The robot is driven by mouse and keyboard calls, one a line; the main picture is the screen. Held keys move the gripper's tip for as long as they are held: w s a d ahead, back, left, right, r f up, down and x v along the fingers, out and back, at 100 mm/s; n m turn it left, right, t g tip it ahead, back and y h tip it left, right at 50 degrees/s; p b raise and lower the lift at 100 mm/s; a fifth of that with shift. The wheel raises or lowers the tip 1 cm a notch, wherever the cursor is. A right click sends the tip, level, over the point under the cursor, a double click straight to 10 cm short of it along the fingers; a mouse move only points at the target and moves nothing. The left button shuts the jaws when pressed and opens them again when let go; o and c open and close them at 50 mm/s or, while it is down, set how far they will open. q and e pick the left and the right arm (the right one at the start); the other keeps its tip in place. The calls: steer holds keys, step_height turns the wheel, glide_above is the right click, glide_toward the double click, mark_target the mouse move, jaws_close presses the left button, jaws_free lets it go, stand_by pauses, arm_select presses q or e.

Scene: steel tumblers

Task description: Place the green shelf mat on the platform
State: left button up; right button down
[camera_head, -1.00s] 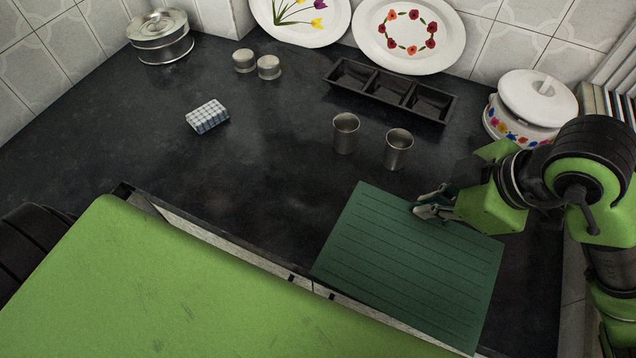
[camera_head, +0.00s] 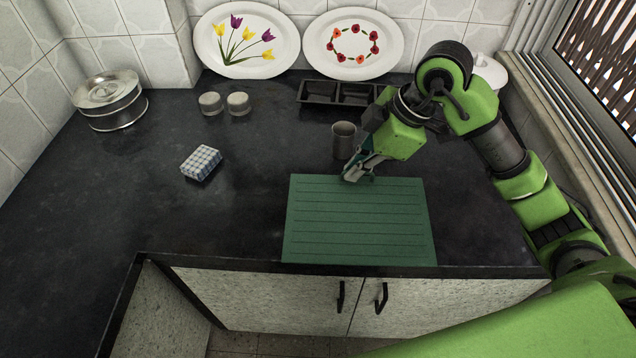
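The green shelf mat (camera_head: 358,225) is a flat, ribbed rectangle over the front part of the dark countertop (camera_head: 210,225). Its near edge runs along the counter's front edge. Whether it lies flat or hovers slightly is hard to tell. My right gripper (camera_head: 357,174) is shut on the middle of the mat's far edge. A steel tumbler (camera_head: 343,141) stands upright just behind the mat, left of this gripper; a second tumbler is hidden behind my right arm. No separate platform shows apart from the countertop. My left gripper is not in view.
A checked block (camera_head: 201,163) lies left of the mat. Two small canisters (camera_head: 238,103), a dark divided tray (camera_head: 320,92), a steel pot (camera_head: 110,100) and two plates (camera_head: 247,40) (camera_head: 353,45) stand farther back. A lidded white pot (camera_head: 489,70) is partly hidden. The left counter is clear.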

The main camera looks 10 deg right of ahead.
steer(key=w+f, duration=0.2)
steer(key=w, duration=0.1)
steer(key=w+a+f+p, duration=0.1)
steer(key=w+f, duration=0.4)
steer(key=w, duration=0.1)
steer(key=shift+w+a+f, duration=0.2)
steer(key=shift+w+f, duration=0.05)
steer(key=shift+w, duration=0.15)
steer(key=shift+w+f, duration=0.3)
steer(key=shift+f, duration=0.05)
steer(key=shift+w+f+p, duration=0.1)
steer(key=shift+f+p, duration=0.25)
step_height(320, 180, down, 3)
steer(key=shift+r+p, duration=0.15)
steer(key=shift+p, duration=0.2)
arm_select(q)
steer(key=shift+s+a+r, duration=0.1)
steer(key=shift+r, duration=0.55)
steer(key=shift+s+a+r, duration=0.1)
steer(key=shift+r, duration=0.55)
arm_select(e)
steer(key=c, duration=2.2)
jaws_free()
steer(key=shift+c, duration=0.2)
steer(key=shift+r, duration=0.15)
